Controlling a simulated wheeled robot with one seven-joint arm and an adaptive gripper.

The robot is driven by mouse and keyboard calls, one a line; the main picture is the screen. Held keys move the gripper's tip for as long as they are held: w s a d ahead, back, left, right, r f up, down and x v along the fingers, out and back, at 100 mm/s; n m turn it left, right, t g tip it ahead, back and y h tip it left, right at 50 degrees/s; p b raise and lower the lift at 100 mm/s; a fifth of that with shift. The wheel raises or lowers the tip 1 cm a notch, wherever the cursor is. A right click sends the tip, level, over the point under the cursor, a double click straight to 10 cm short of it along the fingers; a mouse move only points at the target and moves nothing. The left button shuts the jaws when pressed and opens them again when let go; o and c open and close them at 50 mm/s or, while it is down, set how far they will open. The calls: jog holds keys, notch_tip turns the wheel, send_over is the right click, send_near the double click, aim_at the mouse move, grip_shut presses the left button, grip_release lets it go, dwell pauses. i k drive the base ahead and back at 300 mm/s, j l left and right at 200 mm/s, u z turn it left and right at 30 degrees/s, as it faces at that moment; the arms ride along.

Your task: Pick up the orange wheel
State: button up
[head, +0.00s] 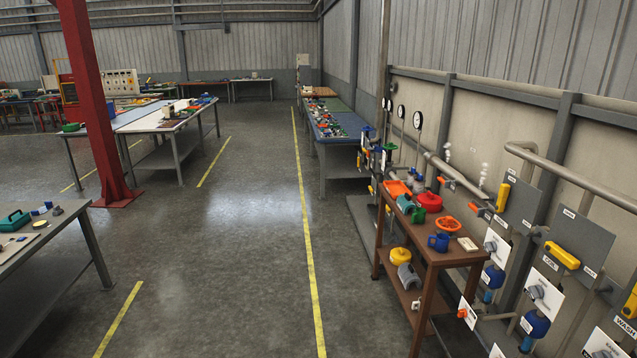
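The orange wheel (449,223) appears as a small flat orange ring-like piece on the top of the brown table (426,256), in the right half of the head view. It lies behind a blue mug-like object (438,242) and in front of a red round object (429,201). It looks clear of the things around it, though it is small at this distance. My gripper is not in this view.
A green piece (418,215), an orange tray-like item (397,188) and a pale block (467,243) share the table top. A yellow object (400,256) sits on its lower shelf. Pipes and panels (578,245) line the right wall. The floor (240,270) left of the table is free.

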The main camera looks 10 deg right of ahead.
aim_at(448, 227)
jog(key=i+l+u, duration=0.1)
jog(key=i, duration=2)
jog(key=i+z, duration=0.4)
jog(key=i+j+z, duration=0.2)
jog(key=i+z, duration=0.2)
jog(key=i, duration=0.2)
jog(key=i+l+z, duration=0.1)
jog(key=z, duration=0.3)
jog(key=i+z, duration=0.55)
jog(key=z, duration=0.2)
jog(key=i+j+z, duration=0.1)
jog(key=z, duration=0.3)
jog(key=i, duration=0.1)
